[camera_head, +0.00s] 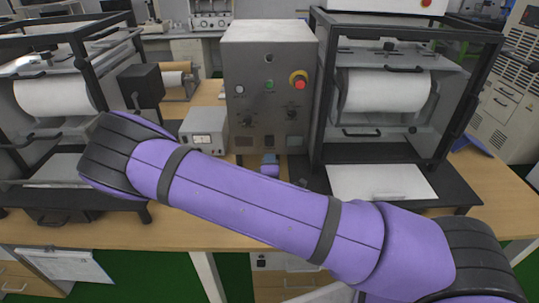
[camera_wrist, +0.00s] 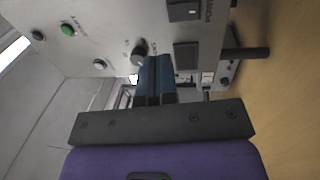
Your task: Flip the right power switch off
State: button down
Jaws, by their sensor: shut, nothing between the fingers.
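The grey control box (camera_head: 267,60) stands in the middle of the bench in the head view. Its panel (camera_wrist: 120,25) appears turned sideways in the wrist view. Two dark power switches show there: the right switch (camera_wrist: 187,9) is at the top edge, with lettering beside it, and the left switch (camera_wrist: 186,55) is nearer my fingers. I cannot tell either switch's on or off position. My gripper (camera_wrist: 154,62) is shut and empty, its blue fingertips in front of the panel's lower part. In the head view my gripper (camera_head: 270,160) is low before the box, partly hidden by my arm.
A small meter box (camera_head: 204,128) stands left of the control box. Black-framed roller machines stand at left and right (camera_head: 388,92). The panel also carries a red emergency button (camera_head: 299,80) and a black knob (camera_wrist: 138,52) close to my fingertips. Bare wooden bench (camera_head: 200,238) lies in front.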

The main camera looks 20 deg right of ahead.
jog(key=s, duration=0.2)
jog(key=s+a, duration=0.1)
jog(key=shift+s+r, duration=0.15)
jog(key=shift+r, duration=0.1)
